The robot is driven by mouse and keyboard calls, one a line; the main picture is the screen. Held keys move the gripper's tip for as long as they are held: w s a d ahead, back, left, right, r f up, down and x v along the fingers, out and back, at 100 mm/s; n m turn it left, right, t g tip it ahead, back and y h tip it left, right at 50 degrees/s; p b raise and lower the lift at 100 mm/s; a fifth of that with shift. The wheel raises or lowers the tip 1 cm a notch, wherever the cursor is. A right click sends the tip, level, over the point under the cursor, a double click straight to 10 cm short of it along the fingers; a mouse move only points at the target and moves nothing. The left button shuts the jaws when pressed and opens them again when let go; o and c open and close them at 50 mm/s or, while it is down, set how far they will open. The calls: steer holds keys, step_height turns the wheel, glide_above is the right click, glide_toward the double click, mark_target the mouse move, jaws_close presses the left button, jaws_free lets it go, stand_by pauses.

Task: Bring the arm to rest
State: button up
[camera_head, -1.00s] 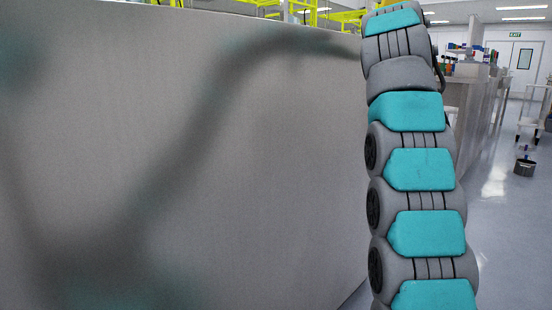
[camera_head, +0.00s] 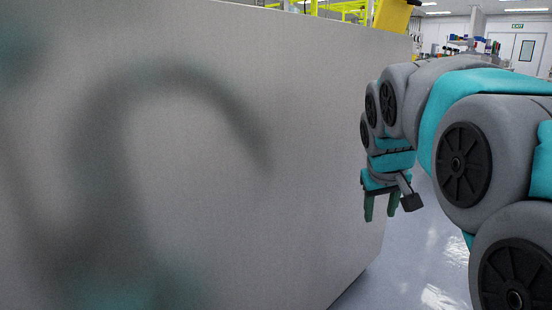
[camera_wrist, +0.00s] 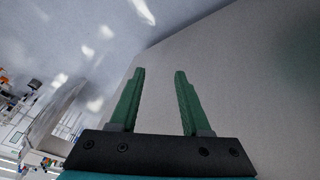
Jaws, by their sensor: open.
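My gripper (camera_head: 381,206) hangs at the end of my bent arm, fingers pointing down, beside the right end of a large grey panel. Its two green fingers are apart with nothing between them. The wrist view shows the same open, empty gripper (camera_wrist: 157,85), with the grey panel behind and to the right of the fingers. Whether the fingers touch the panel cannot be told, but a gap seems to show.
The large grey panel (camera_head: 310,130) fills the left and middle of the head view and dimly reflects my arm. Shiny floor (camera_head: 415,270) lies open at its right end. Yellow structures (camera_head: 393,14) rise behind it. A door (camera_head: 526,52) stands far back right.

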steer(key=s+a+f+g+y, duration=0.1)
steer(key=s+a+f+g, duration=0.1)
steer(key=s+f, duration=0.7)
steer(key=s+a+f+g, duration=0.2)
steer(key=s+f, duration=0.3)
steer(key=s, duration=0.8)
steer(key=s+a+f+g+y, duration=0.1)
steer(key=s+a+f+g, duration=0.2)
steer(key=s+f, duration=0.55)
step_height(320, 180, up, 17)
steer(key=s+p, duration=0.2)
steer(key=p, duration=1.2)
steer(key=shift+d+m+p, duration=0.25)
steer(key=shift+m+p, duration=0.1)
steer(key=shift+m, duration=0.05)
steer(key=shift+f, duration=0.15)
